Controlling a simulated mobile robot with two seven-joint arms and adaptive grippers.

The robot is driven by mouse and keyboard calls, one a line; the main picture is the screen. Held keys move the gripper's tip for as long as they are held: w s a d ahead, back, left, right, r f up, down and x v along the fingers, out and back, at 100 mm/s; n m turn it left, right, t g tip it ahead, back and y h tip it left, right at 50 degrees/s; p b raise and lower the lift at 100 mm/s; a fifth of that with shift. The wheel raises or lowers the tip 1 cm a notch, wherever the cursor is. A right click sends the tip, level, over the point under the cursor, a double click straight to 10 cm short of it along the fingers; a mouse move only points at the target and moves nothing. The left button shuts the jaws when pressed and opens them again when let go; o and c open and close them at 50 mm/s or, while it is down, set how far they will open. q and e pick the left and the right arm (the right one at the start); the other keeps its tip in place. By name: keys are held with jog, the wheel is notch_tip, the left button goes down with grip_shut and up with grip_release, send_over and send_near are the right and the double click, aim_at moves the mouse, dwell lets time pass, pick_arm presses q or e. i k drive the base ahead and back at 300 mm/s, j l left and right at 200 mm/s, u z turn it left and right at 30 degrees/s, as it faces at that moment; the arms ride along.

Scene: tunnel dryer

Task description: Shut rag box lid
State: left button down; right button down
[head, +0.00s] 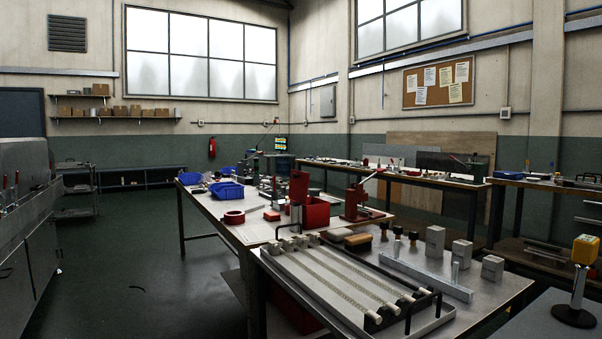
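A red box (316,212), which looks like the rag box, stands on the long middle table beyond the nearest metal-topped table. Its red lid (298,187) stands raised at the box's left side, so the box is open. What lies inside the box is too small to tell. Neither of my grippers is in the head view.
A red hand press (355,202) stands just right of the box. A tray with long rails (335,279), brushes and metal blocks (435,241) cover the nearer table. Blue bins (227,191) stand on the middle table's far left. Floor (150,270) at left is largely clear.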

aim_at(299, 179)
jog(key=i+j+z, duration=0.1)
jog(key=z, duration=0.3)
jog(key=i+j+z, duration=0.1)
jog(key=z, duration=0.25)
jog(key=i+j+z, duration=0.1)
jog(key=j+z, duration=0.3)
jog(key=i+j+z, duration=0.1)
jog(key=j+z, duration=0.15)
jog(key=j, duration=0.2)
jog(key=i+j+z, duration=0.2)
jog(key=j, duration=0.3)
jog(key=j+z, duration=0.15)
jog(key=j, duration=0.95)
